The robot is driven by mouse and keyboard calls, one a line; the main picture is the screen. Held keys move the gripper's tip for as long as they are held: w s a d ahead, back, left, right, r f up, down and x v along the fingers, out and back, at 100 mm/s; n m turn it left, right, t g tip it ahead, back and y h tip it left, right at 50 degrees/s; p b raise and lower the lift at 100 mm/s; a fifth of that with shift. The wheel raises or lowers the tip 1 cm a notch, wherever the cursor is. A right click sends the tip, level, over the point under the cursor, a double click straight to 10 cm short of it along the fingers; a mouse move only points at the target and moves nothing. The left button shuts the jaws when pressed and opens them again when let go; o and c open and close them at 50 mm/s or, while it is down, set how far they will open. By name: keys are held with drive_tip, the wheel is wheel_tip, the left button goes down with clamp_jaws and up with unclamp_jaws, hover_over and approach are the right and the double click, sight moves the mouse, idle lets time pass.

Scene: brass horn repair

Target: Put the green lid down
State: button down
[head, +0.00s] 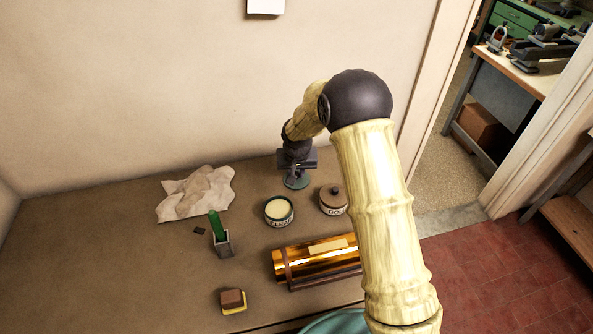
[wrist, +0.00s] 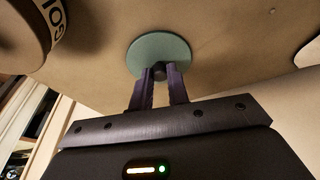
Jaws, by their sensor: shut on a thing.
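The green lid (head: 295,183) is a round, grey-green disc with a small dark knob. My gripper (head: 296,169) is shut on that knob from above, behind the two tins. In the wrist view the lid (wrist: 158,48) lies flat beyond my fingertips (wrist: 160,72), with the bench top behind it. The lid is at or very near the bench top; I cannot tell whether it touches. An open tin (head: 279,212) with pale cream contents stands in front of the lid, apart from it.
A lidded tin marked "GOL" (head: 332,202) stands close on the right. A brass tube (head: 300,264), a holder with a green-handled tool (head: 222,243), a crumpled cloth (head: 196,194) and a brown-and-yellow block (head: 233,299) are on the bench (head: 130,265). The wall is behind.

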sight(297, 187)
drive_tip(key=c, duration=1.3)
unclamp_jaws()
drive_tip(key=shift+c, duration=0.2)
drive_tip(key=b+v, duration=0.2)
drive_tip(key=v, duration=1)
drive_tip(key=shift+b, duration=0.35)
